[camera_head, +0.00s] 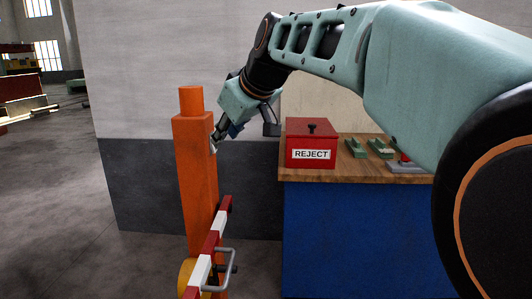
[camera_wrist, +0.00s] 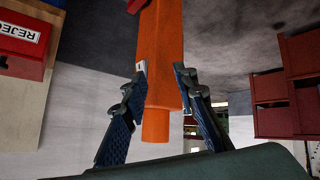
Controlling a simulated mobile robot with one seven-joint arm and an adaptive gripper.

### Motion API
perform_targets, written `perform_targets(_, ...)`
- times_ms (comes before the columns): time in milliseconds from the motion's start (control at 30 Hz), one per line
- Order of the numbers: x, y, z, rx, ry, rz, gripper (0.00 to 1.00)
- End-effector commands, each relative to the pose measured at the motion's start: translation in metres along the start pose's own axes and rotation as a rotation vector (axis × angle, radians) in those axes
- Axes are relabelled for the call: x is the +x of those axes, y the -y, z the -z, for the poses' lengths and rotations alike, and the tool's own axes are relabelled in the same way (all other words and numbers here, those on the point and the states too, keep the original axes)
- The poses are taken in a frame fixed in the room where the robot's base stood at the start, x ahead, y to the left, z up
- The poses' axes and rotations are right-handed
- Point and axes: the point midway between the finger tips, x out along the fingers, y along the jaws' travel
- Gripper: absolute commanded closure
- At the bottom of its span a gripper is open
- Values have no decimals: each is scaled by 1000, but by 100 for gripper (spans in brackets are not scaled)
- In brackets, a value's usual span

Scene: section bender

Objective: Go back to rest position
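My gripper (camera_head: 216,141) is at the right side of an orange post (camera_head: 195,175), close to its upper part. The post is upright, with a square body and a round cap on top. In the wrist view my gripper (camera_wrist: 161,69) has its two fingers spread apart. The orange post (camera_wrist: 162,45) shows between and beyond the fingertips, upside down in that view. I see nothing held. Whether a fingertip touches the post I cannot tell.
A red and white barrier bar (camera_head: 212,248) with a metal handle is at the post's lower right. A red REJECT box (camera_head: 311,150) stands on the wooden top of a blue bench (camera_head: 340,235), with green parts (camera_head: 381,149) beside it. A grey wall (camera_head: 150,70) stands behind. Open floor lies left.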

Motion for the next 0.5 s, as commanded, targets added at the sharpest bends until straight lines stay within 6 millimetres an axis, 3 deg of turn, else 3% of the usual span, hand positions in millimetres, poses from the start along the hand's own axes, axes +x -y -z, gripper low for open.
perform_targets(100, -20, -4, 27, -44, -52, -35, 73)
perform_targets(300, -46, -11, 58, -95, -119, -83, 73)
perform_targets(433, -63, -17, 74, -118, -161, -112, 73)
perform_targets(500, -70, -24, 68, -103, -170, -123, 73)
